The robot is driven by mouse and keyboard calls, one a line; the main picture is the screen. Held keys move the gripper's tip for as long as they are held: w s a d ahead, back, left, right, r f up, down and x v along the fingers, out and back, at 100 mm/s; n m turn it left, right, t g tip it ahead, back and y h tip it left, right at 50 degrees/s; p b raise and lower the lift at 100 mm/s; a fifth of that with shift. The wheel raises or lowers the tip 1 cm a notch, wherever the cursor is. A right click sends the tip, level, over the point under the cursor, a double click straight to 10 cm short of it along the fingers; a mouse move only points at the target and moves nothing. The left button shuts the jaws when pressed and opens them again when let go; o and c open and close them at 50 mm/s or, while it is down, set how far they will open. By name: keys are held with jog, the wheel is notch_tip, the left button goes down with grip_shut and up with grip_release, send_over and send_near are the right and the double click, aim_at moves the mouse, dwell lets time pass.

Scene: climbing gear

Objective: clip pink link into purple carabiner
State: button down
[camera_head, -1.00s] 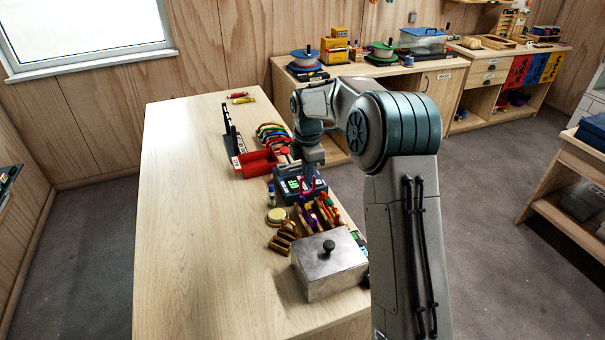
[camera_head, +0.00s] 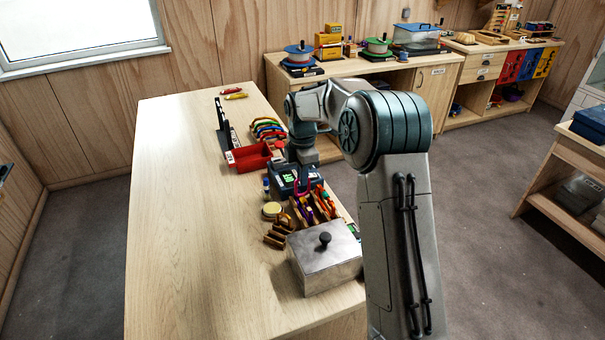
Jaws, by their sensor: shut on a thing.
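My gripper (camera_head: 302,172) points down over the far end of a wooden rack, beside a dark blue device with a green display. Its fingertips are small and partly hidden. A thin curved pink link (camera_head: 296,187) shows right below the gripper, in its grasp as far as I can see. A purple piece (camera_head: 309,215), which looks like the purple carabiner, is among the coloured gear in the rack, nearer the camera than the gripper. Whether the link touches it is too small to tell.
A metal box with a black knob (camera_head: 325,262) stands in front of the rack (camera_head: 281,229). The blue device (camera_head: 279,181), a round tin (camera_head: 271,210), a red tray (camera_head: 246,160) and coloured carabiners (camera_head: 268,127) crowd the table's right side. The table's left (camera_head: 180,230) is clear.

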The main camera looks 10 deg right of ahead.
jog(key=shift+f+b, duration=0.75)
jog(key=shift+f, duration=0.9)
dwell(0.9)
jog(key=shift+w+a+p, duration=0.15)
jog(key=shift+w+p, duration=0.25)
jog(key=shift+w, duration=0.1)
jog(key=shift+w+a+p, duration=0.15)
jog(key=shift+w+p, duration=0.2)
jog(key=shift+w, duration=0.15)
dwell(0.6)
jog(key=shift+w+a, duration=0.1)
jog(key=shift+w, duration=0.2)
jog(key=shift+w+p, duration=0.2)
jog(key=shift+p, duration=0.2)
jog(key=shift+w+a+f, duration=0.1)
jog(key=shift+w+a, duration=0.05)
jog(key=shift+w, duration=0.2)
dwell(0.6)
jog(key=c, duration=1.2)
grip_release()
jog(key=shift+c, duration=0.2)
